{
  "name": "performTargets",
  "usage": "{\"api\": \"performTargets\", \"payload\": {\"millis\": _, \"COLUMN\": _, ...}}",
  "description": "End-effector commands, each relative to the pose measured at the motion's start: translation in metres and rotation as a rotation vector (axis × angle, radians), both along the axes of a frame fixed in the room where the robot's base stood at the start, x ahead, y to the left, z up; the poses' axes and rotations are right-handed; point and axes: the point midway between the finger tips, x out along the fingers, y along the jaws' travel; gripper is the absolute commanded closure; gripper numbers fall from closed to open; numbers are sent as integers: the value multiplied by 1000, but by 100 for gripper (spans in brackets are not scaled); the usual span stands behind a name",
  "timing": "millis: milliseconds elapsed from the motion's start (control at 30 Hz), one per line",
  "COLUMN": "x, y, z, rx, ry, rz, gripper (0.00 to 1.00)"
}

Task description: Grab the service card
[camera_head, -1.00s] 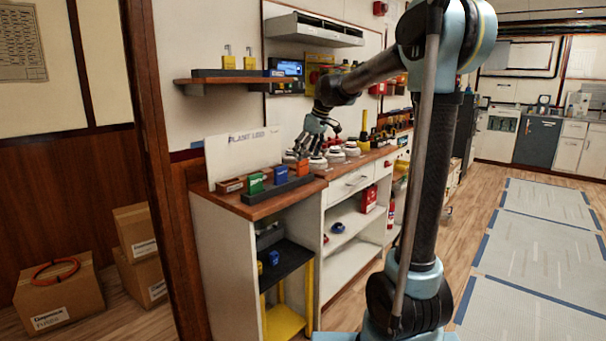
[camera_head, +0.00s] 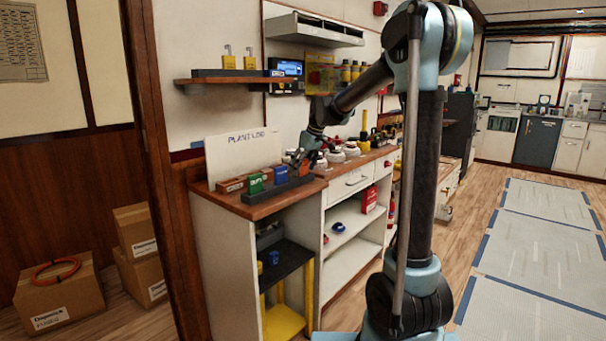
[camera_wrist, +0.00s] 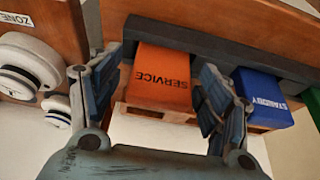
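The orange service card (camera_wrist: 160,78) stands in the dark rack (camera_wrist: 200,47), its face reading SERVICE in the wrist view. My gripper (camera_wrist: 158,64) is open, with one finger on each side of the card. Gaps show between the fingers and the card's sides, so it is not clamped. In the head view my gripper (camera_head: 302,160) is at the right end of the card row on the wooden counter, and it largely hides the service card there.
The blue STANDBY card (camera_wrist: 262,98) is close beside my right finger. A green card (camera_head: 255,184) and a brown one (camera_head: 231,185) stand farther left. White round knobs (camera_wrist: 30,65) sit close to my left finger. A wall shelf (camera_head: 235,80) hangs above the counter.

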Motion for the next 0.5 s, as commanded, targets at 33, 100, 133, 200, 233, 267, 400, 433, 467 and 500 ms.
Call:
{"api": "performTargets", "payload": {"millis": 33, "x": 0, "y": 0, "z": 0, "rx": 0, "ry": 0, "rz": 0, "gripper": 44}}
{"api": "performTargets", "payload": {"millis": 100, "x": 0, "y": 0, "z": 0, "rx": 0, "ry": 0, "rz": 0, "gripper": 60}}
{"api": "performTargets", "payload": {"millis": 133, "x": 0, "y": 0, "z": 0, "rx": 0, "ry": 0, "rz": 0, "gripper": 67}}
{"api": "performTargets", "payload": {"millis": 200, "x": 0, "y": 0, "z": 0, "rx": 0, "ry": 0, "rz": 0, "gripper": 76}}
{"api": "performTargets", "payload": {"millis": 233, "x": 0, "y": 0, "z": 0, "rx": 0, "ry": 0, "rz": 0, "gripper": 76}}
{"api": "performTargets", "payload": {"millis": 267, "x": 0, "y": 0, "z": 0, "rx": 0, "ry": 0, "rz": 0, "gripper": 76}}
{"api": "performTargets", "payload": {"millis": 400, "x": 0, "y": 0, "z": 0, "rx": 0, "ry": 0, "rz": 0, "gripper": 76}}
{"api": "performTargets", "payload": {"millis": 433, "x": 0, "y": 0, "z": 0, "rx": 0, "ry": 0, "rz": 0, "gripper": 76}}
{"api": "performTargets", "payload": {"millis": 467, "x": 0, "y": 0, "z": 0, "rx": 0, "ry": 0, "rz": 0, "gripper": 76}}
{"api": "performTargets", "payload": {"millis": 500, "x": 0, "y": 0, "z": 1, "rx": 0, "ry": 0, "rz": 0, "gripper": 76}}
